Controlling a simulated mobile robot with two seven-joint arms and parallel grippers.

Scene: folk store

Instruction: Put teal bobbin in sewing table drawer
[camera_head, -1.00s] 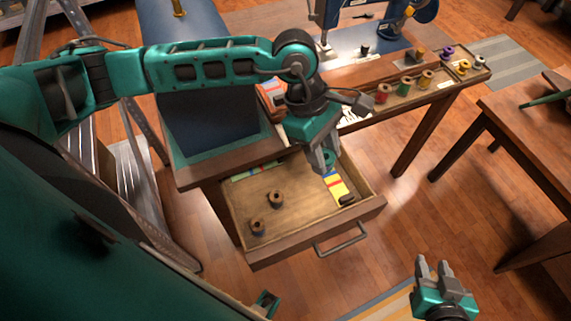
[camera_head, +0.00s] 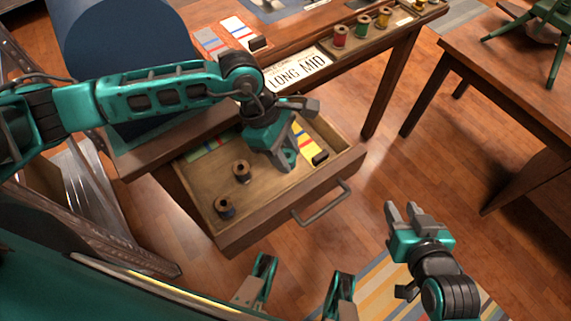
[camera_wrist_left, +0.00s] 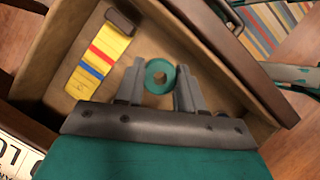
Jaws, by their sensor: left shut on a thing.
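The teal bobbin (camera_wrist_left: 167,75) is between the two fingers of my left gripper (camera_wrist_left: 160,82) in the left wrist view, its round end with a centre hole facing the camera. In the head view, my left gripper (camera_head: 286,162) points down into the open sewing table drawer (camera_head: 205,160), shut on the bobbin (camera_head: 291,155). I cannot tell whether the bobbin touches the drawer floor. My right gripper (camera_head: 403,213) is empty, its fingers apart, out over the floor to the right of the drawer.
Two brown spools (camera_head: 241,171) (camera_head: 224,207) stand in the drawer's left part. A yellow striped card (camera_head: 303,140) and a dark block (camera_head: 320,158) lie in its right part. Several thread spools (camera_head: 361,26) stand on the tabletop rack. A wooden table (camera_head: 500,70) stands at right.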

